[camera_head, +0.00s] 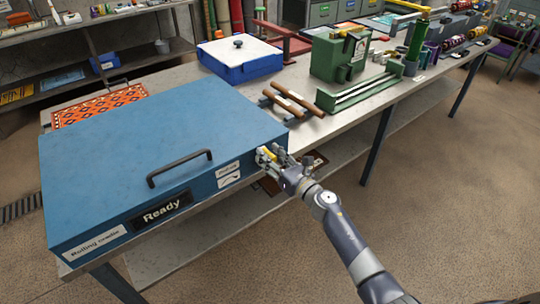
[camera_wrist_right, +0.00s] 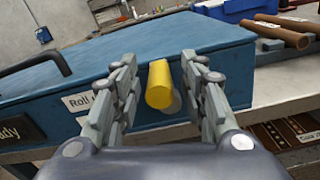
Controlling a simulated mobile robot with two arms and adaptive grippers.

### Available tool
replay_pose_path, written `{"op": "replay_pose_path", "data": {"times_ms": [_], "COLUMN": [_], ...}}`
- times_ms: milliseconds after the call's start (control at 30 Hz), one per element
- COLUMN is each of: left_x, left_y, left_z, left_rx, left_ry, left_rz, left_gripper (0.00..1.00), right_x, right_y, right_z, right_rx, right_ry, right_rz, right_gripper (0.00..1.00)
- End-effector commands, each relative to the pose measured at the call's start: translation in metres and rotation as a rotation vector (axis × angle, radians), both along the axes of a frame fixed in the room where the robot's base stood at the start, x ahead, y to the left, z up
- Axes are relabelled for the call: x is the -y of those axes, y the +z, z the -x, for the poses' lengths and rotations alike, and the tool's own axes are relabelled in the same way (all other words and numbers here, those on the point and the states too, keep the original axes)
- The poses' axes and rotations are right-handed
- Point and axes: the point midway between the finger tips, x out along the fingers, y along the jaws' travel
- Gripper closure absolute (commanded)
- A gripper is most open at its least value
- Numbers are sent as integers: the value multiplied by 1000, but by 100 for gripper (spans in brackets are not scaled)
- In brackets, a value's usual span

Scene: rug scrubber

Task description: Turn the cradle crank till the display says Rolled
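The rolling cradle (camera_head: 150,140) is a large blue box on the table with a black handle on its lid. Its display (camera_head: 161,208) reads "Ready". The yellow crank knob (camera_head: 264,154) is at the box's front right corner. In the right wrist view the yellow knob (camera_wrist_right: 159,85) sits between the two fingers of my right gripper (camera_wrist_right: 160,90), with gaps visible on both sides. My right gripper (camera_head: 272,160) is open around the knob. The crank arm behind the knob is mostly hidden. My left gripper is not in view.
An orange patterned rug (camera_head: 98,104) lies behind the cradle. A blue box with a white lid (camera_head: 240,58), brown rollers (camera_head: 297,100) and a green machine (camera_head: 340,55) stand farther along the table (camera_head: 375,104). Floor in front of the table is clear.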

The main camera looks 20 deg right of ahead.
Motion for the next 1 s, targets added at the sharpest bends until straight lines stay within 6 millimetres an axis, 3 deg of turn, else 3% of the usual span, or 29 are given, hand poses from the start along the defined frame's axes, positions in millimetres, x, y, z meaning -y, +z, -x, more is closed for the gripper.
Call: {"op": "replay_pose_path", "data": {"times_ms": [300, 467, 500, 1000], "left_x": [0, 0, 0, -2], "left_y": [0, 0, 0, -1], "left_z": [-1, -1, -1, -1], "left_rx": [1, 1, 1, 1], "left_ry": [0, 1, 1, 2], "left_rz": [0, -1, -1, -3], "left_gripper": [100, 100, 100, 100], "right_x": [-1, -1, -1, 3], "right_y": [0, 0, 0, 0], "right_z": [-2, -2, -2, -4], "right_rx": [0, 0, 0, -23], "right_ry": [0, 0, 0, 0], "right_rz": [0, 0, 0, -63], "right_gripper": [60, 97, 100, 100]}}
